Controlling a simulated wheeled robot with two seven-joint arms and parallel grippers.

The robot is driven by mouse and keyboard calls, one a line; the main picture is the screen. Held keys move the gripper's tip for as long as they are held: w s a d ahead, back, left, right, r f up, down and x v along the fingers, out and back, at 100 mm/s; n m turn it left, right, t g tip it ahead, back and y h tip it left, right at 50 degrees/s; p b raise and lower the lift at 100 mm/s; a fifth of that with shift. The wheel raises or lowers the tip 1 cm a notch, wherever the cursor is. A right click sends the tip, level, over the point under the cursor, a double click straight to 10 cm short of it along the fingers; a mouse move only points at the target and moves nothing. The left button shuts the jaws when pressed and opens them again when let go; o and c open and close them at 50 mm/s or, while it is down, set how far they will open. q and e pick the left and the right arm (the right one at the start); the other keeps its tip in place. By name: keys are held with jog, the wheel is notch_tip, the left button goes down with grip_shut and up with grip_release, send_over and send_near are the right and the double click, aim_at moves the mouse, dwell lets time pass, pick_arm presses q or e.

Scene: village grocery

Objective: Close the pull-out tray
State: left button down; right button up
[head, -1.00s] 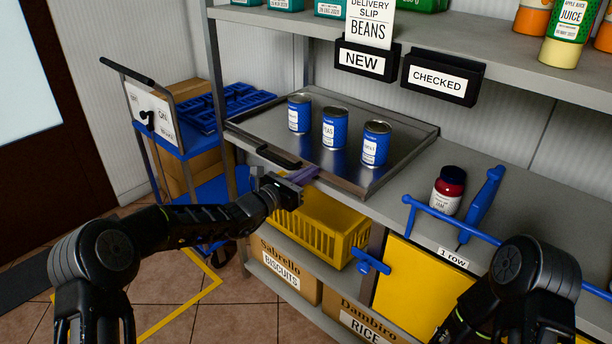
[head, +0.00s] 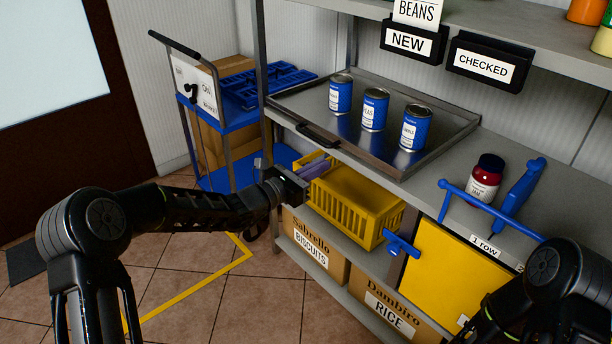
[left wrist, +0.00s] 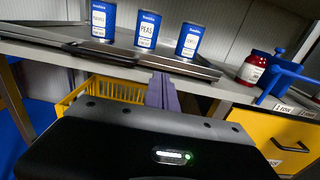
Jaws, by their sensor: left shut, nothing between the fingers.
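The pull-out tray (head: 445,143) is a shallow grey metal tray on the shelf counter, with a black bar handle (head: 318,135) on its front edge. Its front lies close to the counter's front edge; I cannot tell exactly how far it sticks out. Three blue cans stand upright on it: left can (head: 340,95), middle can (head: 374,110), right can (head: 415,128). My left gripper (head: 314,168), with purple fingers, is shut and empty, below the handle and apart from it. In the left wrist view its fingers (left wrist: 162,92) point toward the tray front. My right gripper is out of view.
A yellow crate (head: 365,222) sits on the shelf below, behind my left fingers. A blue trolley (head: 230,125) stands at left. Floor is clear in front.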

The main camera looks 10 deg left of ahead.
pick_arm(q)
jog(key=v, duration=0.4)
jog(key=shift+s+r, duration=0.1)
